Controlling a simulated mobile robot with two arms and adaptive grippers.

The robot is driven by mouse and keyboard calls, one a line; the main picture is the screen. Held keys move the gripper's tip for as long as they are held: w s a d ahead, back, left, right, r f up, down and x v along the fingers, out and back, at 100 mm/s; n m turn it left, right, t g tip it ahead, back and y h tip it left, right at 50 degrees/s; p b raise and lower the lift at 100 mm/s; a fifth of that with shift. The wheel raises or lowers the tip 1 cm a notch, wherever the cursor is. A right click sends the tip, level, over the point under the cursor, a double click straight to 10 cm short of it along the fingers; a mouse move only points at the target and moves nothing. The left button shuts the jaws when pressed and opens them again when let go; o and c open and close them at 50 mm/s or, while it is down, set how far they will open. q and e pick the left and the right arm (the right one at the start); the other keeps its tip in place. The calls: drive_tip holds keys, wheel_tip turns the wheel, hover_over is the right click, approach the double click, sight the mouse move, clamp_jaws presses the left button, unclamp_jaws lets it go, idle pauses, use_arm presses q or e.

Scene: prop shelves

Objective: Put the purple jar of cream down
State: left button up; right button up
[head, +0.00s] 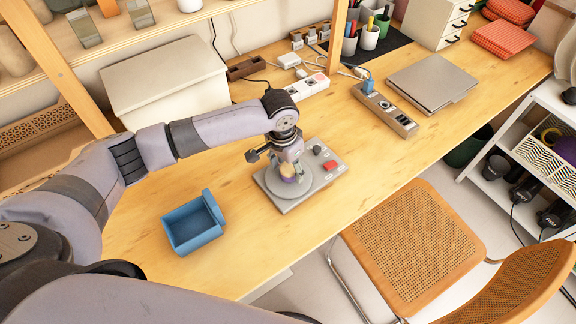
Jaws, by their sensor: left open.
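The purple jar of cream (289,178) is small, with a tan top. It appears to stand upright on the round plate of a grey device (325,172) with a red button and a black knob. My left gripper (286,165) is directly above the jar, pointing down, with its fingers open about the jar's top. The gripper hides part of the jar, and I cannot tell whether the fingers touch it. My right gripper is not in view.
A blue open box (193,226) is on the wooden table (250,250) left of the device. A white lidded box (165,82), power strips (385,110) and a grey laptop-like slab (432,82) lie behind. A chair (415,235) stands at the front right.

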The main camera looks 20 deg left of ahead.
sight(284, 170)
use_arm(q)
drive_tip(key=shift+r, duration=0.1)
wheel_tip(284, 170, up, 12)
drive_tip(key=shift+s+a+b, duration=0.35)
drive_tip(key=shift+s+b, duration=0.1)
idle(0.4)
